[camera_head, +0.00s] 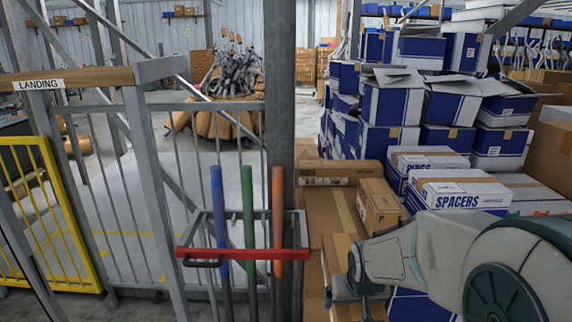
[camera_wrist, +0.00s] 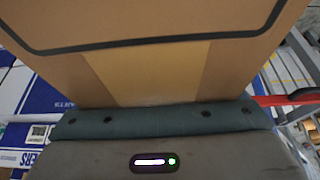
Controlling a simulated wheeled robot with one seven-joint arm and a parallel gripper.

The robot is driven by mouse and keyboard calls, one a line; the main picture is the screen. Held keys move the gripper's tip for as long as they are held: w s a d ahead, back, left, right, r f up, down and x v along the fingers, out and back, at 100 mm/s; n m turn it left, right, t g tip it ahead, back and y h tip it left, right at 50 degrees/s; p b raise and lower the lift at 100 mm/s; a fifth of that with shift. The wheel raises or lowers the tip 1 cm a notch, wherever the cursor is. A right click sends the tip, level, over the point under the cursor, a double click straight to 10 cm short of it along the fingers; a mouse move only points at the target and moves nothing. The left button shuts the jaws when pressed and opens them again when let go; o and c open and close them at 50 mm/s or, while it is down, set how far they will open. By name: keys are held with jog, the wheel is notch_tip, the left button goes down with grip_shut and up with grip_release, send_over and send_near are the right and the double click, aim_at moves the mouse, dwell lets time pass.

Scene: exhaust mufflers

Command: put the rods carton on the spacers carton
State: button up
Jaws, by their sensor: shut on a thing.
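My gripper (camera_head: 352,286) is low in the head view, left of my arm. In the wrist view my gripper (camera_wrist: 165,120) is shut on a brown carton (camera_wrist: 45,75) with a lighter tape strip and a dark printed line. It seems to be the rods carton, but no name on it can be read. The held carton fills the top of that view and hides what lies beyond. The spacers carton (camera_head: 458,192), white with blue lettering, sits to the right, behind my arm, apart from my gripper. Its top looks bare except for tape and a small label.
Another white and blue carton (camera_head: 425,162) stands just behind the spacers carton. A small brown carton (camera_head: 379,207) stands left of it. Blue and white boxes (camera_head: 395,100) are stacked behind. A red-fronted rack (camera_head: 240,254) with coloured poles and a grey post (camera_head: 281,90) stand left.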

jog(key=w+f, duration=0.5)
jog(key=w, duration=0.1)
jog(key=shift+f, duration=0.4)
notch_tip(320, 180, up, 2)
jog(key=p, duration=0.7)
jog(key=shift+r, duration=0.25)
jog(key=p+v, duration=0.3)
jog(key=p, duration=0.6)
jog(key=shift+s+r, duration=0.15)
jog(key=shift+s, duration=0.15)
